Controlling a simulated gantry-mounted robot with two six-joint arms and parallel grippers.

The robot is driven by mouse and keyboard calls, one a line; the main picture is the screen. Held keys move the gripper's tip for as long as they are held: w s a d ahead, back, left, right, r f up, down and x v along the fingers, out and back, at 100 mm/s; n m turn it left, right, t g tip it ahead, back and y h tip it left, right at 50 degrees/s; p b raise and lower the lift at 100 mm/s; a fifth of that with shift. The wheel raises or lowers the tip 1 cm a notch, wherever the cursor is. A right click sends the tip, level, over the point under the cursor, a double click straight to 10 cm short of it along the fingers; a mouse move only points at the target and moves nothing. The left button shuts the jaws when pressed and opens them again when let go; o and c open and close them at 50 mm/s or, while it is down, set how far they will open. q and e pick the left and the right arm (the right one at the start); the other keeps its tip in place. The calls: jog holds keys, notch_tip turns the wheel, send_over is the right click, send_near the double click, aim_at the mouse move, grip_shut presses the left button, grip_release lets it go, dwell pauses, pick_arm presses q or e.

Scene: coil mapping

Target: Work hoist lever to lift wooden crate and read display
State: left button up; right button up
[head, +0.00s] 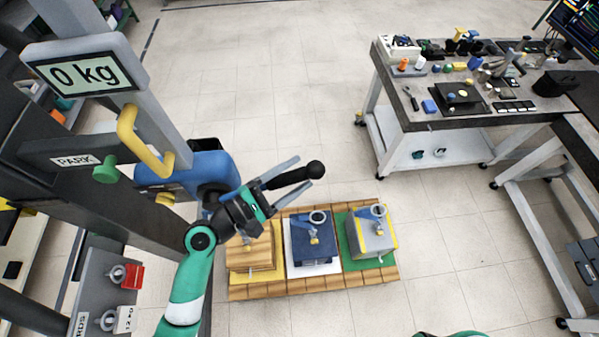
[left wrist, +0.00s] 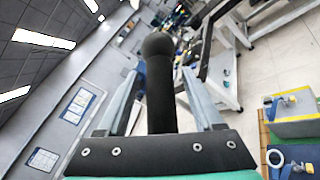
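The hoist lever (head: 315,169) is black with a ball knob; it also shows in the left wrist view (left wrist: 160,110). My left gripper (head: 305,171) has its two grey fingers on either side of the lever. In the left wrist view, slim gaps show between fingers and lever, so the gripper looks open around it. The display (head: 85,73) reads "0 kg". The wooden crate (head: 250,259) stands on a yellow patch of the pallet, partly hidden by my left gripper. My right gripper is out of view.
A blue crate (head: 318,255) and a grey-yellow crate (head: 372,240) with rings on top stand beside it on the pallet (head: 310,289). A cluttered workbench (head: 420,122) stands at right. Floor between is clear.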

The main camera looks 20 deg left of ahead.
pick_arm(q)
grip_shut()
dwell(1.3)
